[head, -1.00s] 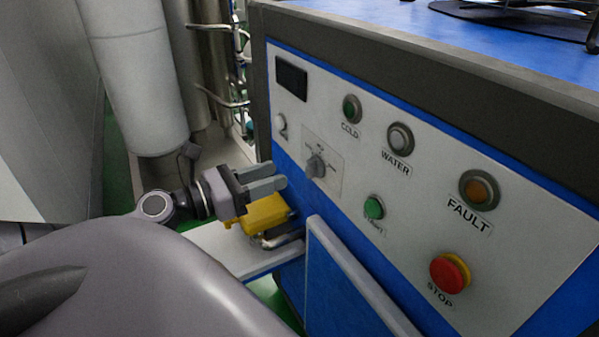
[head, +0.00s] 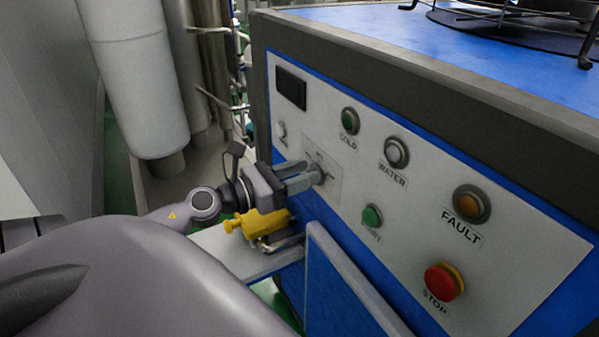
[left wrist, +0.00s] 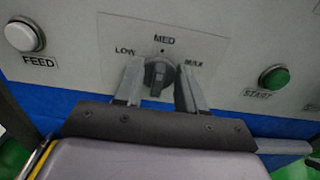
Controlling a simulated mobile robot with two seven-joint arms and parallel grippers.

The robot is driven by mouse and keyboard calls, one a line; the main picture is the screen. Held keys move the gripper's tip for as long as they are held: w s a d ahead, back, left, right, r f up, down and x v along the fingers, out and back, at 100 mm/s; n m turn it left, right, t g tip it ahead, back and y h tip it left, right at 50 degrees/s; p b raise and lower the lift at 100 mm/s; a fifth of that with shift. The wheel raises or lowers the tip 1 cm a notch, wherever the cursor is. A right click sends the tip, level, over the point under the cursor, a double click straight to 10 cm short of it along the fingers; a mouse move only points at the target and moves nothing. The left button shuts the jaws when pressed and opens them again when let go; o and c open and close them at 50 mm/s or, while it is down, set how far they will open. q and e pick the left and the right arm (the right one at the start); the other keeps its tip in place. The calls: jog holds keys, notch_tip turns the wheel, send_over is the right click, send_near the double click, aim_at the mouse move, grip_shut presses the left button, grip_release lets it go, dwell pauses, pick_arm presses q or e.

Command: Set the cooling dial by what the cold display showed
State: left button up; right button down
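The cooling dial (left wrist: 158,75) is a grey knob on a pale plate marked LOW, MED and MAX in the left wrist view. Its grip stands roughly upright, toward MED. In the head view the dial (head: 318,175) is partly hidden by my left gripper (head: 311,173). My left gripper (left wrist: 160,70) is open, one finger on each side of the knob, with a gap visible at least on the right. The display (head: 291,87) at the panel's upper left is dark, with no readable figure. My right gripper is not in view.
The panel also bears a green COLD lamp (head: 349,121), a WATER lamp (head: 396,152), an orange FAULT lamp (head: 471,204), a green START button (head: 371,216), a red STOP button (head: 443,281) and a white FEED button (left wrist: 22,36). A yellow object (head: 255,224) sits below my left gripper.

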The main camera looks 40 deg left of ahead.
pick_arm(q)
grip_shut()
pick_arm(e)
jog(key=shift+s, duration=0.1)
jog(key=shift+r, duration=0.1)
pick_arm(q)
jog(key=shift+a+r+n+p, duration=0.15)
jog(key=shift+n+p, duration=0.45)
jog(key=shift+n, duration=0.3)
jog(key=n+p, duration=0.2)
jog(key=n, duration=0.1)
jog(key=n+p, duration=0.1)
jog(key=n, duration=0.1)
jog(key=shift+w+a, duration=0.15)
jog(key=shift+a, duration=0.15)
jog(key=n+p, duration=0.2)
jog(key=n, duration=0.1)
jog(key=shift+a+f, duration=0.15)
jog(key=shift+f, duration=0.15)
jog(key=shift+f+n+p, duration=0.15)
jog(key=shift+n+p, duration=0.25)
jog(key=shift+n, duration=0.6)
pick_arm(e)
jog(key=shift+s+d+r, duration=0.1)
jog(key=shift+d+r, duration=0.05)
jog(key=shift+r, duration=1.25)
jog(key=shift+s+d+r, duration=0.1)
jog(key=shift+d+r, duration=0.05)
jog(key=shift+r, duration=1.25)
